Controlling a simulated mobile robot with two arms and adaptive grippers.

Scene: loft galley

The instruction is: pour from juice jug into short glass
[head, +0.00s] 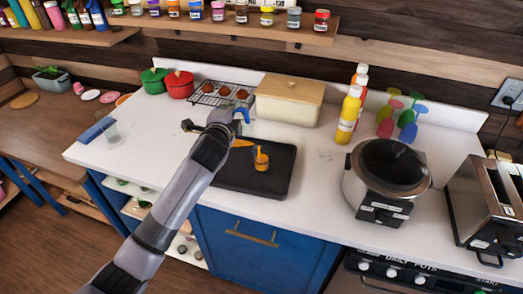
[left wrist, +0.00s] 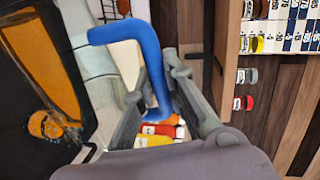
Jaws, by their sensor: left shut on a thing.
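My left gripper (head: 228,122) is shut on the blue handle (head: 243,114) of the juice jug. The handle shows large in the left wrist view (left wrist: 125,35), between the fingers (left wrist: 165,95). The jug is tilted with its mouth toward the right; orange juice (head: 242,143) shows at its lower end, and my arm hides much of the body. The short glass (head: 261,163) stands upright on a black tray (head: 283,178), with orange juice in it. A short orange streak shows just above the glass. My right gripper is not in view.
A cream bread box (head: 290,101) and a wire rack (head: 215,95) stand behind. Yellow and orange bottles (head: 349,113) and colored goblets (head: 408,120) are at the back right. A slow cooker (head: 387,180) and a toaster (head: 490,200) stand right. Counter left of the tray is mostly clear.

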